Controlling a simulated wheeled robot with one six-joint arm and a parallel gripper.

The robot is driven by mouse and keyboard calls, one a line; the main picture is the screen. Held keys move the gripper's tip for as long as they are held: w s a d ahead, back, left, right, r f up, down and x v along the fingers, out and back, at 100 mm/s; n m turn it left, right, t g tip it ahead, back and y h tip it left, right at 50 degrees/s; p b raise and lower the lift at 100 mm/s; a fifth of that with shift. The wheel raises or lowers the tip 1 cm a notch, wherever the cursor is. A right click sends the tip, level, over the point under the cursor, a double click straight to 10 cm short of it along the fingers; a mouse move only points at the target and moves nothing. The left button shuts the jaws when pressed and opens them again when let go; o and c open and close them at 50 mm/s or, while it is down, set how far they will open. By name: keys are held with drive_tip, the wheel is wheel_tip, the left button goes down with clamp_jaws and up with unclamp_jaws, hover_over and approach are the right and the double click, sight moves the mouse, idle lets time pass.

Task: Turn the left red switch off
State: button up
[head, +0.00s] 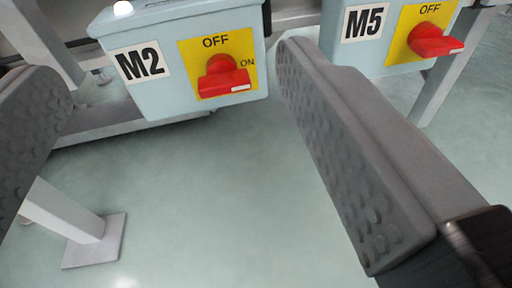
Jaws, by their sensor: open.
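The left red switch (224,77) is a rotary knob on a yellow plate on the light blue box labelled M2 (132,96). Its handle lies roughly sideways, with the white-marked end at the right below the word ON. A second red switch (434,41) sits on a yellow plate on the box labelled M5 (353,58) at the upper right; its handle also points right. My gripper (165,85) is open and empty, one padded finger at the left edge and the other at the right. The M2 switch shows between the fingers, beyond them, and nothing visibly touches it.
A grey metal leg with a square foot (93,255) stands on the pale green floor at lower left. Another leg (455,70) stands below the M5 box. A grey frame bar (100,125) runs behind the M2 box.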

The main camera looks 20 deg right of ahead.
drive_tip(key=n, duration=0.1)
approach(225, 89)
drive_tip(key=x, duration=0.9)
drive_tip(key=shift+w, duration=0.2)
idle(0.3)
drive_tip(key=c, duration=1)
